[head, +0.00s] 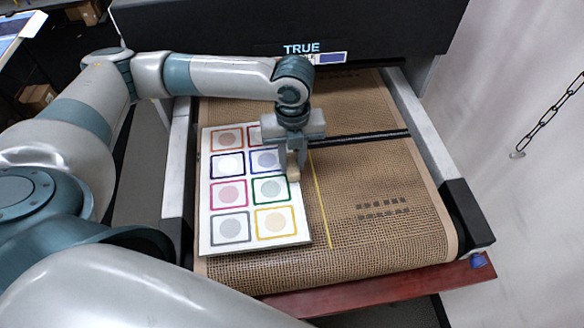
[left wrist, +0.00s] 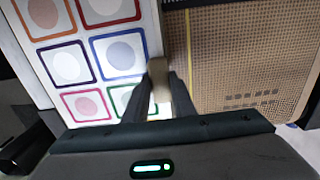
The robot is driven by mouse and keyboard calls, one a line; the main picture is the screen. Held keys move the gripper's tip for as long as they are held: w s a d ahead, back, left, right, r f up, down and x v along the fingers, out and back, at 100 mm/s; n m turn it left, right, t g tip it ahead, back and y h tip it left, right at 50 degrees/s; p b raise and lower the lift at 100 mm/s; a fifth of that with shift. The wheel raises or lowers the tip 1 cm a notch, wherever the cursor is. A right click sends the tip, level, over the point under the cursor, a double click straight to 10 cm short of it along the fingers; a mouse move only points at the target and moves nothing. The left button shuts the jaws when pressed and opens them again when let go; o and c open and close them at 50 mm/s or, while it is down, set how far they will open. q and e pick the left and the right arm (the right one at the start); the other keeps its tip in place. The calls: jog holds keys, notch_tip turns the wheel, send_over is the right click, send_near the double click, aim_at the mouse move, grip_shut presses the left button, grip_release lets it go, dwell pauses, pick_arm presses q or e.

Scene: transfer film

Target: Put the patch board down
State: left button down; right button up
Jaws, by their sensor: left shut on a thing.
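The patch board (head: 205,215) is a white panel with several coloured square frames, each around a pale disc. It is flat over the left part of the brown woven belt (head: 370,235); I cannot tell whether it touches the belt. My left gripper (head: 293,172) is at the board's right edge, shut on a tan grip piece (head: 293,174) there. In the left wrist view the fingers (left wrist: 160,95) close around this tan piece, with the board (left wrist: 75,40) to their left. The gripper hides part of the right column of frames. My right gripper is not in view.
A dark machine housing (head: 230,35) marked TRUE stands across the belt's far end. Pale side rails (head: 428,140) flank the belt. A black stripe (head: 365,138) crosses it and a yellow line (head: 321,205) runs right of the board. The belt's right half is clear.

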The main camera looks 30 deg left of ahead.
pick_arm(q)
notch_tip(320, 180, down, 2)
jog(key=shift+f+p, duration=0.25)
jog(key=shift+p, duration=0.35)
jog(key=shift+f, duration=0.6)
jog(key=c, duration=1.5)
grip_release()
jog(key=shift+f, duration=0.1)
notch_tip(320, 180, up, 11)
jog(key=b, duration=0.3)
jog(key=shift+r, duration=0.6)
